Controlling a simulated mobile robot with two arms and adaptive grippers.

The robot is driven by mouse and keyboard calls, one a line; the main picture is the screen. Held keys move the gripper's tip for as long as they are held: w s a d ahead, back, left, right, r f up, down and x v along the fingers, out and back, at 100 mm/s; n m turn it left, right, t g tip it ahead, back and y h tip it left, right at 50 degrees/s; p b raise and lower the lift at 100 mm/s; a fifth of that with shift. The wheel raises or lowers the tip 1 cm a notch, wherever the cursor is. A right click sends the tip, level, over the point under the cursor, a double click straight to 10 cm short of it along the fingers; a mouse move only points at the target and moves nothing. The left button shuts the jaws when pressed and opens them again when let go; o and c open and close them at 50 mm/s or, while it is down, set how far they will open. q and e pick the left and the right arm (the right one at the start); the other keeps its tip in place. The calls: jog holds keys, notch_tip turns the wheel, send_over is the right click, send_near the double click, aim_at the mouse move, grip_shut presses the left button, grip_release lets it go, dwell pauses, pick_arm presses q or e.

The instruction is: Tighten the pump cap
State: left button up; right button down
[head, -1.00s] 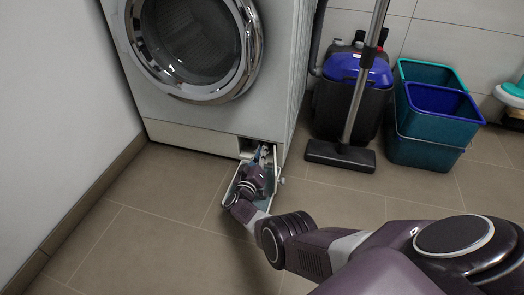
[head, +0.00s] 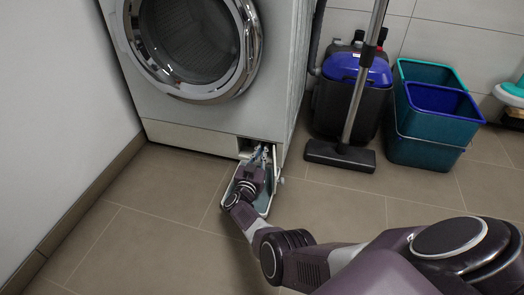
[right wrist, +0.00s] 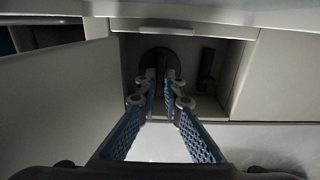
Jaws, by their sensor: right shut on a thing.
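The pump cap (right wrist: 163,58) is a dark round piece with an upright grip bar, inside the opening low in the machine. It shows in the right wrist view, partly hidden by my fingers; I cannot make it out in the head view. My right gripper (right wrist: 161,80) reaches into the opening with its blue-padded fingertips closed on either side of the cap's grip bar. In the head view the right gripper (head: 262,156) is at the machine's lower right corner, above the lowered flap (head: 266,208). My left gripper is not in view.
The machine (head: 190,115) stands close to the wall at the left. A broom-like floor head (head: 340,156), a black bin with a blue lid (head: 357,68) and teal and blue buckets (head: 425,150) stand at the right. The tiled floor in front is clear.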

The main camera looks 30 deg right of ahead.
jog(key=shift+a+f, duration=0.1)
dwell(0.3)
jog(key=c, duration=2.1)
grip_release()
